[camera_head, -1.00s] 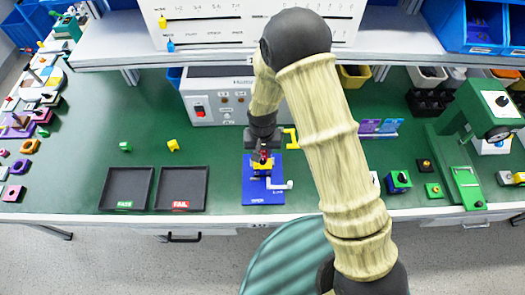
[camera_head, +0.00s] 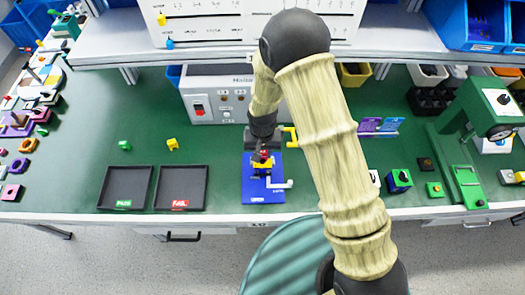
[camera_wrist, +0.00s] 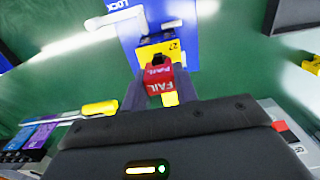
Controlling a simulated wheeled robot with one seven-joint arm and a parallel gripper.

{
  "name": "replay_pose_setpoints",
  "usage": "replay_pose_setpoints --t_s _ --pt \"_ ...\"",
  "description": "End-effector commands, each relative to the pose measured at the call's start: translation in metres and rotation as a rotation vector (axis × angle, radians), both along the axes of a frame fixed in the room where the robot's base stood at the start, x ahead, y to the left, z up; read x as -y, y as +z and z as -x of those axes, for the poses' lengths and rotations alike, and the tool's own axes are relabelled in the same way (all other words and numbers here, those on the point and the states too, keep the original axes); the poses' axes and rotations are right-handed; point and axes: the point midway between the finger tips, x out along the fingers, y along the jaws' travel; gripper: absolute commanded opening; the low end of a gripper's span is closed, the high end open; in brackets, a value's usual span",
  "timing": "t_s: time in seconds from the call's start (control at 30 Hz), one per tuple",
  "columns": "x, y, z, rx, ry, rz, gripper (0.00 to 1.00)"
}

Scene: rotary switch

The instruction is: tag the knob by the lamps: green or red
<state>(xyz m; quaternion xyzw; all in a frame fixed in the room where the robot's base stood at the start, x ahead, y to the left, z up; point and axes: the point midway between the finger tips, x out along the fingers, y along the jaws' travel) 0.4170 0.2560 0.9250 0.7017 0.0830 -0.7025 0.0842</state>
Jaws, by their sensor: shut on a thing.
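My gripper (camera_head: 263,148) is shut on a red tag marked FAIL (camera_wrist: 160,79), which sits between its fingers in the wrist view. The tag is right at the yellow knob unit marked 27 (camera_wrist: 163,50), which has a dark top part; I cannot tell whether they touch. The knob unit (camera_head: 262,167) stands on a blue plate (camera_head: 260,195) with a white lever (camera_head: 280,184). A grey test box (camera_head: 212,110) with a red switch and small round lamps stands behind; I cannot tell if any lamp is lit. No green tag is clearly visible.
Two dark trays stand to the left, one labelled PASS (camera_head: 125,187), one labelled FAIL (camera_head: 181,187). Small green (camera_head: 124,145) and yellow (camera_head: 173,144) pieces lie behind them. A yellow handle (camera_head: 291,137) is close right of my gripper. A green press (camera_head: 455,160) stands at right.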

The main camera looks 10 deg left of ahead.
Motion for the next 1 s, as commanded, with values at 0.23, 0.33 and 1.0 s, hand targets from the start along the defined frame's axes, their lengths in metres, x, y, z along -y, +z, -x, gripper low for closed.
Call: replay_pose_setpoints --t_s 0.23,0.33,1.0 --pt "0.0 -0.006 0.0 0.0 0.0 0.0 0.08" --pt "0.0 -0.008 0.0 0.0 0.0 0.0 0.08" --pt "0.0 -0.012 0.0 0.001 0.0 0.0 0.55"
